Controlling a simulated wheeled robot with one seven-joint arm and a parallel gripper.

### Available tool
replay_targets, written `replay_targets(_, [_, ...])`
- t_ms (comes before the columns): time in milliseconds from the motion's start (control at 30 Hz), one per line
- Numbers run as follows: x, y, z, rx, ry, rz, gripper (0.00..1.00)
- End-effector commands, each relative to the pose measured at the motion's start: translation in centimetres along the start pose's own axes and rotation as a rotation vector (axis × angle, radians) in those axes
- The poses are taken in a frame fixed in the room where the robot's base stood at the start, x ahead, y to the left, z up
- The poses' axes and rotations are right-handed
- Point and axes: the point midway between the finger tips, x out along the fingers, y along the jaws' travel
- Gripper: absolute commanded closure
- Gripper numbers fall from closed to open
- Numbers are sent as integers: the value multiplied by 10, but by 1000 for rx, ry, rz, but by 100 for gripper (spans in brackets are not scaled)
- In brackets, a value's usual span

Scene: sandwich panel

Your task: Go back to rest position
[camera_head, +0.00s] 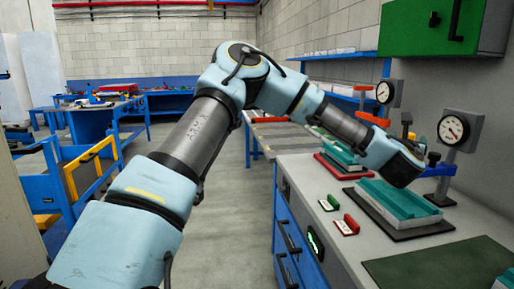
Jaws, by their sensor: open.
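My arm reaches from the lower left, up over an elbow and then down to the right. Its wrist hangs above the workbench (300,181), close to the front teal tray. My gripper (431,158) shows only as a small dark part beyond the wrist, near a dial gauge stand. The wrist hides most of it, and I see nothing held in it. The front teal tray (400,205) sits on a dark base below and beside the wrist. A second teal tray (341,155) on a red base lies farther back.
Dial gauges (453,129) (384,92) stand at the wall side. Red and green small blocks (346,225) (329,202) lie near the front edge. A green cabinet (432,27) hangs above. A blue cart (75,185) stands left; the floor (225,225) between is clear.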

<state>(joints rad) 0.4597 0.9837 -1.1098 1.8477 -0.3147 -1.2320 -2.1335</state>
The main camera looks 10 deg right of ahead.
Motion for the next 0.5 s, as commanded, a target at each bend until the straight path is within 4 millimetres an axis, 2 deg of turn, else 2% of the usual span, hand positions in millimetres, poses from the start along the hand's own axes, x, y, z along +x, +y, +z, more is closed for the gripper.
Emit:
replay_targets(67, [-1, 3, -3, 59, 8, -17, 22])
replay_targets(133, [-4, 10, -10, 191, 26, -53, 22])
replay_targets(233, [-15, 35, -32, 513, 84, -140, 22])
replay_targets(267, [-20, 47, -41, 630, 109, -172, 22])
replay_targets(367, [-46, 101, -77, 1030, 221, -297, 22])
replay_targets(500, [-98, 181, -116, 1448, 388, -482, 22])
